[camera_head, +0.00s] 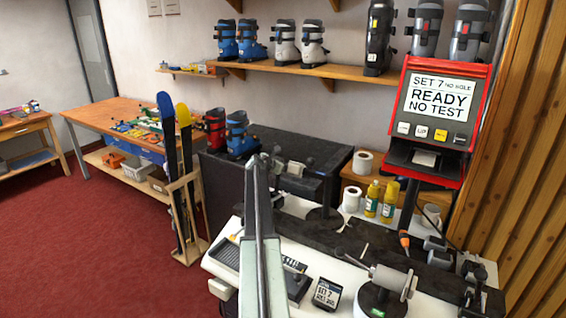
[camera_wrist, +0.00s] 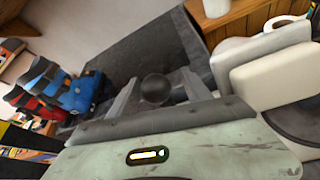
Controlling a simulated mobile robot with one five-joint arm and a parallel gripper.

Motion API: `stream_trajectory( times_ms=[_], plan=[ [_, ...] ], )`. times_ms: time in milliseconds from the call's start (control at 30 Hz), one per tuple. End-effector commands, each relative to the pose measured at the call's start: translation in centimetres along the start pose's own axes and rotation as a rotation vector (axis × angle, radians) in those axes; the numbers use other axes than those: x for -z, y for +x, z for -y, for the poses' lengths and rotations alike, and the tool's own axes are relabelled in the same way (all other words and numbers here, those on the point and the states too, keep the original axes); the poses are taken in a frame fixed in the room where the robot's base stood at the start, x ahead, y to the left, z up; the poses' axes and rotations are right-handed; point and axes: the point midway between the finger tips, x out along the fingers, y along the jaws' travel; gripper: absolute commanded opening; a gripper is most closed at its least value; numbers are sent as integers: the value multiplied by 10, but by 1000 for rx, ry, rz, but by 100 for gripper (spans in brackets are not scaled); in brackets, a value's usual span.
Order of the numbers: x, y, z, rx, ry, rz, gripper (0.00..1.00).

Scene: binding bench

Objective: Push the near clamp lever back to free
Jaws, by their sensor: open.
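In the wrist view my gripper (camera_wrist: 157,88) is open, with its two grey fingers apart. A round black knob (camera_wrist: 155,88), which looks like the end of a clamp lever, shows between the fingers. I cannot tell whether either finger touches it, and its stem is hidden below. In the head view my pale arm rises in front of the bench and covers part of it. Dark and grey clamp parts (camera_head: 297,170) show just right of the arm's upper end; the lever's angle is unclear.
Blue and red boots (camera_head: 240,135) stand on the black cabinet behind. Yellow bottles (camera_head: 389,200) and a red display (camera_head: 438,115) reading "READY NO TEST" are to the right. Skis (camera_head: 184,150) stand left.

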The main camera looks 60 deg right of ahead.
Motion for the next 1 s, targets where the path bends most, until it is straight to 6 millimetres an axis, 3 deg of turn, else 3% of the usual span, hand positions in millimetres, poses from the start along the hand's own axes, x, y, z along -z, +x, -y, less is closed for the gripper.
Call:
stream_trajectory(
  times_ms=[100,233,500,533,667,733,767,867,900,967,1000],
  plan=[
    [-4,-29,2,0,-1,0,57],
    [-3,-52,2,1,-1,1,57],
    [-1,-57,2,3,0,1,57],
    [0,-57,2,3,0,1,54],
    [13,-71,-7,-2,37,-20,18],
    [40,-98,-24,-8,115,-64,0],
    [58,-117,-35,-10,167,-93,0],
    [141,-210,-74,12,404,-246,0],
    [179,-255,-86,38,505,-319,0],
    [233,-323,-97,99,647,-426,0],
    [267,-370,-99,152,732,-495,0]
  ],
)
